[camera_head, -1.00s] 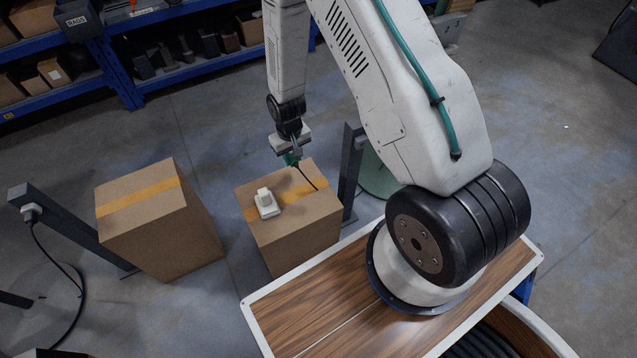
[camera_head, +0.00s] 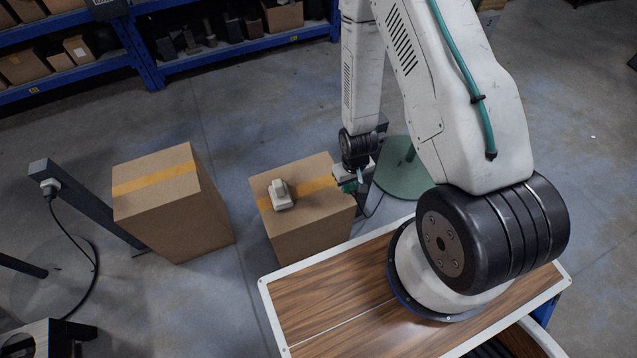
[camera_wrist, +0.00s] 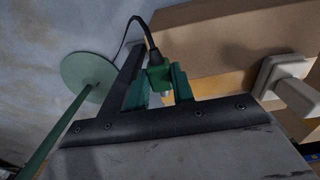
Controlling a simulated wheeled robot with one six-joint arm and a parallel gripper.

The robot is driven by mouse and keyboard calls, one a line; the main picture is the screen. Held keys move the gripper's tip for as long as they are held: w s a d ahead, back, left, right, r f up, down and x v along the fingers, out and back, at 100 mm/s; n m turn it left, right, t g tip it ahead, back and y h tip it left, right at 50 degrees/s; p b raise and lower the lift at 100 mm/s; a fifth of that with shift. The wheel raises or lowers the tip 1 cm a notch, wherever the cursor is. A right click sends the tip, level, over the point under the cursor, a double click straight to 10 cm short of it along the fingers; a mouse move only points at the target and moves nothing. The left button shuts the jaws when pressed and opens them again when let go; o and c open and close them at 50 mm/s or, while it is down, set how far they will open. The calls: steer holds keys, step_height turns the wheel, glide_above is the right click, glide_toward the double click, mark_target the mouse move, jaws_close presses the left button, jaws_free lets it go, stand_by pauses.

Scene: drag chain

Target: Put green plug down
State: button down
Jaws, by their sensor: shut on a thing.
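The green plug (camera_wrist: 159,78) with its black cable sits between the green fingers of my gripper (camera_wrist: 160,84) in the wrist view. My gripper is shut on it. In the head view my gripper (camera_head: 350,184) is at the right edge of the middle cardboard box (camera_head: 312,236), and the plug is mostly hidden by the gripper. The black cable (camera_head: 376,208) hangs down beside the box's right side. I cannot tell whether the plug touches the box.
A white socket (camera_head: 281,195) lies on the middle box; it also shows in the wrist view (camera_wrist: 284,80). Another cardboard box (camera_head: 175,212) stands to the left. A post holds a white plug (camera_head: 50,186) further left. A round green base (camera_head: 404,172) stands behind my gripper.

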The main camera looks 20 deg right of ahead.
glide_above(323, 188)
steer(key=shift+s+d+f, duration=0.25)
steer(key=shift+s+f, duration=0.1)
steer(key=shift+w+a+f, duration=0.15)
steer(key=shift+f, duration=0.75)
steer(key=shift+w+a+f, duration=0.1)
steer(key=shift+a+f, duration=0.05)
steer(key=shift+f, duration=0.75)
steer(key=shift+f, duration=0.15)
steer(key=c, duration=1.2)
jaws_free()
